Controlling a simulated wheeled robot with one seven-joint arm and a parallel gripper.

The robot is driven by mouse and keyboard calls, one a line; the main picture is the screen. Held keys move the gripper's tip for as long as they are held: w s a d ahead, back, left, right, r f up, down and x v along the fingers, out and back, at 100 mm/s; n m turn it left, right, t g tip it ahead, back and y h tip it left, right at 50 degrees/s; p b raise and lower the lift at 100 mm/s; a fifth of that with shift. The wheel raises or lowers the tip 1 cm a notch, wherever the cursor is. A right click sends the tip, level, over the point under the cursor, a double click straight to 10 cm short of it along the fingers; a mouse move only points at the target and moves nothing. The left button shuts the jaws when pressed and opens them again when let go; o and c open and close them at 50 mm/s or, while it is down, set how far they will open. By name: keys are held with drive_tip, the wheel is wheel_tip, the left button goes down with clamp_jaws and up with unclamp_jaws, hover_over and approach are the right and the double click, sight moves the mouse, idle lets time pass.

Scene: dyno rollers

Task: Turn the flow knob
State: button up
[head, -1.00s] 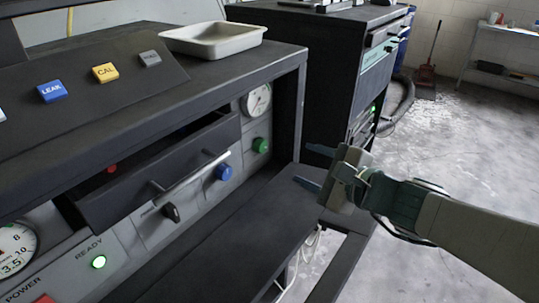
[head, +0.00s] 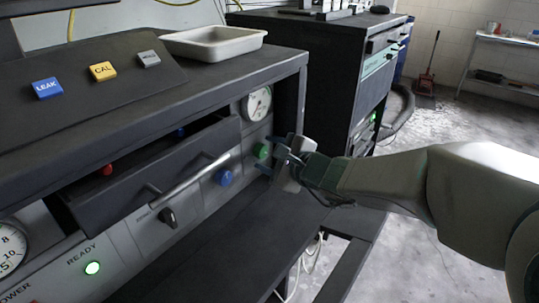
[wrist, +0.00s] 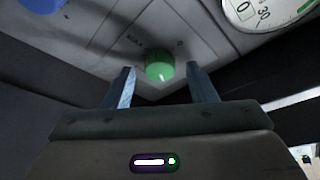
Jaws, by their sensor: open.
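A green round knob (head: 262,150) is on the grey front panel, below a white dial gauge (head: 257,104). A blue knob (head: 225,177) and a black knob (head: 168,217) sit further left on the panel. I cannot read which is labelled flow. My gripper (head: 271,155) is open with its fingers pointing at the panel by the green knob. In the wrist view, the green knob (wrist: 159,65) shows between and just beyond the fingertips (wrist: 162,73), with a gap on each side. The fingers do not appear to touch it.
An open drawer (head: 150,170) with a bar handle (head: 190,180) juts out left of the knobs. A dark shelf (head: 215,255) lies below. The bench's right upright (head: 290,105) is close to my gripper. A white tray (head: 213,41) sits on top.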

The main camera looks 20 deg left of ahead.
drive_tip(key=shift+c, duration=0.3)
drive_tip(key=c, duration=0.9)
drive_tip(key=shift+r, duration=0.1)
drive_tip(key=m+p, duration=0.1)
drive_tip(key=p, duration=0.1)
drive_tip(key=m+g+p, duration=0.1)
drive_tip(key=m+p, duration=0.1)
drive_tip(key=p, duration=0.1)
drive_tip(key=shift+w+d+r+g, duration=0.1)
drive_tip(key=shift+w+r+g, duration=0.1)
drive_tip(key=shift+g, duration=0.1)
drive_tip(key=m+g+y+p, duration=0.1)
drive_tip(key=m+g+p, duration=0.1)
drive_tip(key=m+p, duration=0.2)
drive_tip(key=shift+w+p, duration=0.1)
drive_tip(key=shift+p, duration=0.5)
drive_tip(key=m+g+p, duration=0.1)
drive_tip(key=m+p, duration=0.1)
drive_tip(key=p, duration=0.1)
drive_tip(key=m+g+y+p, duration=0.1)
drive_tip(key=m+p, duration=0.1)
drive_tip(key=p, duration=0.1)
drive_tip(key=shift+w+d+m+g, duration=0.15)
drive_tip(key=shift+m+g, duration=0.15)
drive_tip(key=m+p, duration=0.1)
drive_tip(key=p, duration=0.1)
drive_tip(key=m+g+y+p, duration=0.1)
drive_tip(key=p, duration=0.1)
drive_tip(key=shift+f+m+y, duration=0.3)
drive_tip(key=shift+f, duration=0.1)
